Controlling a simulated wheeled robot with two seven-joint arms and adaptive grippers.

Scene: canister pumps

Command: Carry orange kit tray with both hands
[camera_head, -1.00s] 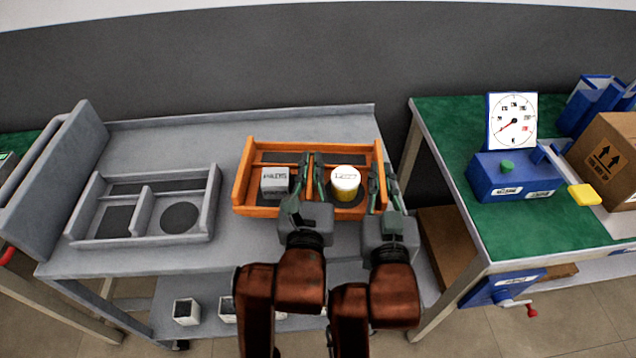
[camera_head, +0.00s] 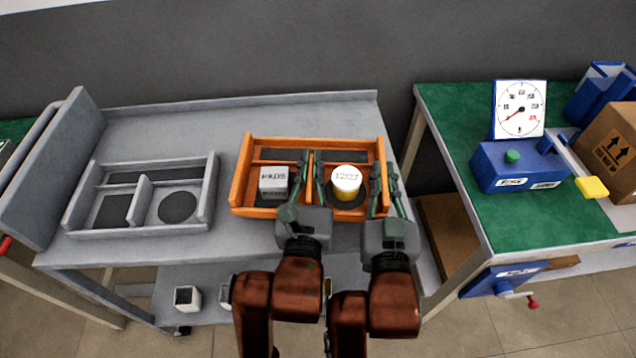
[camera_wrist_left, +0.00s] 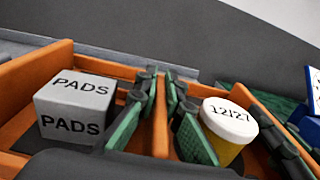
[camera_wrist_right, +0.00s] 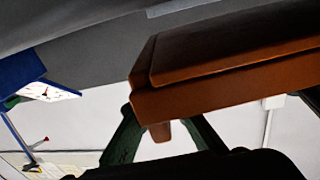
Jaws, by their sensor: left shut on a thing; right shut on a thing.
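The orange kit tray (camera_head: 240,188) is over the right part of the grey table. It holds a grey PADS box (camera_head: 273,181) on the left and a white-capped yellow jar (camera_head: 347,182) on the right. My left gripper (camera_head: 312,166) is shut on the tray's middle divider, between box and jar; the divider shows between its fingers in the left wrist view (camera_wrist_left: 161,118). My right gripper (camera_head: 382,182) is shut on the tray's right wall. The right wrist view shows the tray's orange edge (camera_wrist_right: 230,80) close up, with open space below it. The tray looks level.
A grey compartment tray (camera_head: 88,190) stands empty on the grey table (camera_head: 240,112), left of the orange tray. A green-topped table (camera_head: 455,130) stands to the right past a gap, bearing a blue device with a dial (camera_head: 520,165) and a cardboard box (camera_head: 610,150).

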